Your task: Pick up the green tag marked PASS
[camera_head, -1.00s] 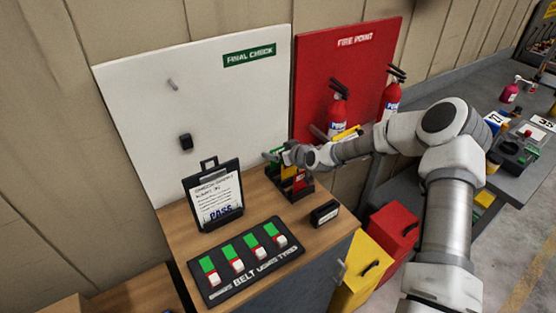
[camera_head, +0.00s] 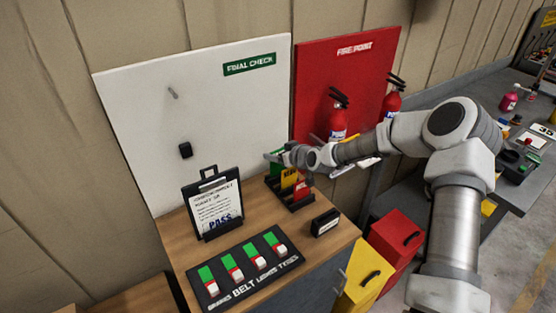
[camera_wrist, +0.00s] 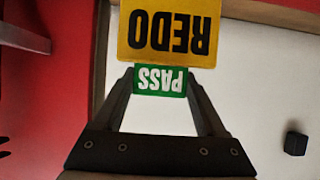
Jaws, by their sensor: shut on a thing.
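The green tag marked PASS (camera_wrist: 160,81) is between the fingertips of my gripper (camera_wrist: 158,84) in the wrist view, its lettering upside down. My gripper is shut on it. In the head view my gripper (camera_head: 276,157) is at the back end of a black rack (camera_head: 296,202) on the wooden bench, with the green tag (camera_head: 277,166) just below it. The yellow REDO tag (camera_wrist: 170,30) is close beyond the green one in the wrist view. It also shows in the rack in the head view (camera_head: 289,178). I cannot tell whether the green tag still touches the rack.
A red tag (camera_head: 302,189) stands at the rack's front. A clipboard (camera_head: 212,208), a switch panel (camera_head: 243,269) and a small black box (camera_head: 325,222) share the bench. A white board (camera_head: 225,120) and a red fire board (camera_head: 345,75) with extinguishers (camera_head: 338,120) stand behind.

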